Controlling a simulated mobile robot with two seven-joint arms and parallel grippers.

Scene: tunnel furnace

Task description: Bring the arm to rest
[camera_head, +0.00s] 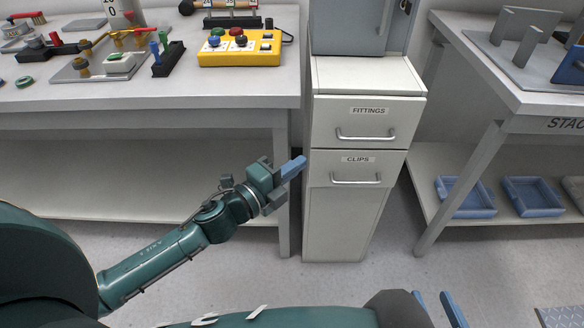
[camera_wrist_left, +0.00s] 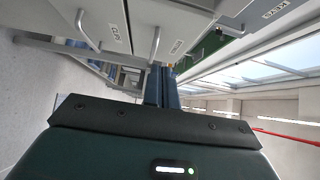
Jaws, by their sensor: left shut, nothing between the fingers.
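My left arm reaches in from the left in the head view. Its left gripper (camera_head: 294,168) is shut and empty, with its blue fingers pointing at the left side of the white drawer cabinet (camera_head: 337,225). I cannot tell if the fingertips touch the cabinet. In the left wrist view the blue fingers of the left gripper (camera_wrist_left: 161,86) lie together with nothing between them. My right gripper (camera_head: 437,306) shows at the bottom edge, its two blue fingers apart and nothing seen between them. The rest of it is cut off or hidden.
The cabinet's fittings drawer (camera_head: 366,122) and clips drawer (camera_head: 357,168) look shut, with bar handles. A workbench (camera_head: 210,105) with a yellow button box (camera_head: 240,52) stands left. A right-hand bench (camera_head: 480,75) has blue bins (camera_head: 533,197) below. Floor shows in front of the cabinet.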

